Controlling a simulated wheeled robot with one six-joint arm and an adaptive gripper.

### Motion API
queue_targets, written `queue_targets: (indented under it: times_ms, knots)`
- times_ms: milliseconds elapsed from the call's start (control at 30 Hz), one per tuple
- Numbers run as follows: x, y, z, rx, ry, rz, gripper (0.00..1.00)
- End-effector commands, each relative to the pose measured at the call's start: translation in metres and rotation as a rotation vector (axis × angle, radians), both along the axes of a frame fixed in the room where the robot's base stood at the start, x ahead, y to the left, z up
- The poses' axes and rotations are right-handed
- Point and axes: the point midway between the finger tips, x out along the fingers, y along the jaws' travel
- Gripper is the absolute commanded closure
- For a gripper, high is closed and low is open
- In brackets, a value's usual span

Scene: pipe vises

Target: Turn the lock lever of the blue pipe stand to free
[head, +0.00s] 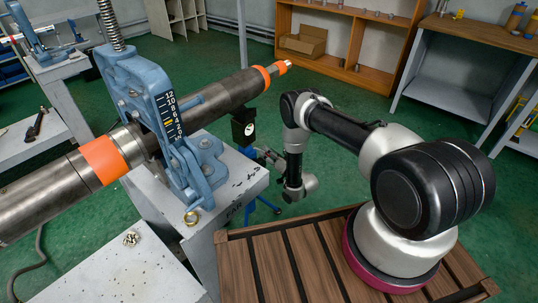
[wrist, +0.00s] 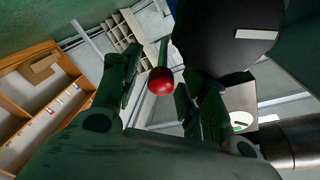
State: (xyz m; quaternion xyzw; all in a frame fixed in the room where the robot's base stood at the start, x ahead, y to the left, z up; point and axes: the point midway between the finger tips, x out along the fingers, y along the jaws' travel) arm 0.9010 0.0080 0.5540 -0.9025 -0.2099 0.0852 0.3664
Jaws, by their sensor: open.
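The blue pipe stand (head: 185,160) stands on a grey-white block in the head view and holds a long dark pipe. A red ball knob (wrist: 160,81) on a thin rod shows in the wrist view; it looks like the end of the lock lever. My gripper (wrist: 158,76) is open, with one finger on each side of the knob in the picture. I cannot tell whether the fingers touch it or how deep it sits between them. In the head view my gripper (head: 268,156) is just right of a black box, and the knob cannot be made out there.
The pipe (head: 205,103) with orange bands slants across the head view. The black box (head: 243,127) with a white round mark sits beside the stand. Shelves (head: 350,40) stand at the back; green floor is clear between.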

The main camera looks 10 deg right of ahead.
Motion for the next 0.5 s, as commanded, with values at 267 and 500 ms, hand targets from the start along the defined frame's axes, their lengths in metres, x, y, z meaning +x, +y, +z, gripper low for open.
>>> queue_targets:
  times_ms: [267, 500]
  knots:
    - [-0.0001, -0.0002, 0.0001, 0.000, 0.000, 0.000, 0.85]
    - [-0.0002, -0.0003, 0.0001, -0.001, 0.000, 0.000, 1.00]
